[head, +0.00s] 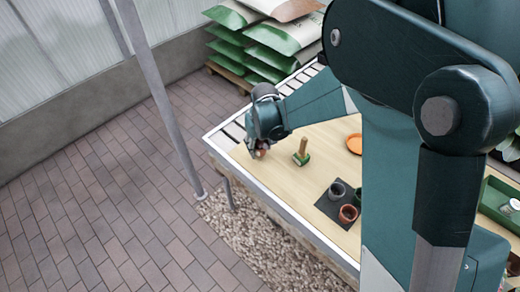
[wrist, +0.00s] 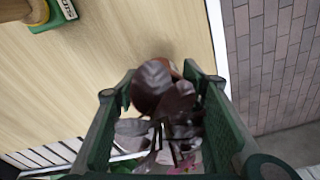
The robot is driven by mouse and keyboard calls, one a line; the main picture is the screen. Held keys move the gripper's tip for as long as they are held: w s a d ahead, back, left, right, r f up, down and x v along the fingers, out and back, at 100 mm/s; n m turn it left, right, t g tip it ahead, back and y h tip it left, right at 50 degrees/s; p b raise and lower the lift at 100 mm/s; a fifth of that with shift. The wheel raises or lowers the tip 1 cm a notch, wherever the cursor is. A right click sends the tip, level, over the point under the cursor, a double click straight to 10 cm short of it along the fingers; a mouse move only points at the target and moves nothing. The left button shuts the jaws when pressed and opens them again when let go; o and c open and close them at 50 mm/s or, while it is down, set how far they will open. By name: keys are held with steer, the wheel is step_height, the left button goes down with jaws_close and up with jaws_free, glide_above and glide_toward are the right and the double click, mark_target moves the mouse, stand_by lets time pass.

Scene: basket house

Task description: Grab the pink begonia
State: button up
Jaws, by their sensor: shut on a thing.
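The pink begonia (wrist: 152,78) shows in the wrist view between my gripper's two green fingers, with dark purplish leaves and a little pink low in the picture. A brownish part, perhaps its pot, shows behind the leaves. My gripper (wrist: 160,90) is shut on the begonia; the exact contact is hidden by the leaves. In the head view my gripper (head: 260,148) is low over the table's left corner, with a small reddish bit of the plant at its tip. I cannot tell whether the plant touches the table.
A wooden-handled tool with a green base (head: 302,157) stands just right of my gripper. Farther right are an orange saucer (head: 355,143) and a dark mat (head: 327,207) with small pots. The table's metal edge (head: 262,198) is close by. A grey post (head: 165,95) stands left.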

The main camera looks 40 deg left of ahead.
mark_target(259, 142)
step_height(259, 142, up, 8)
steer(key=shift+f+p, duration=0.2)
steer(key=shift+p, duration=0.4)
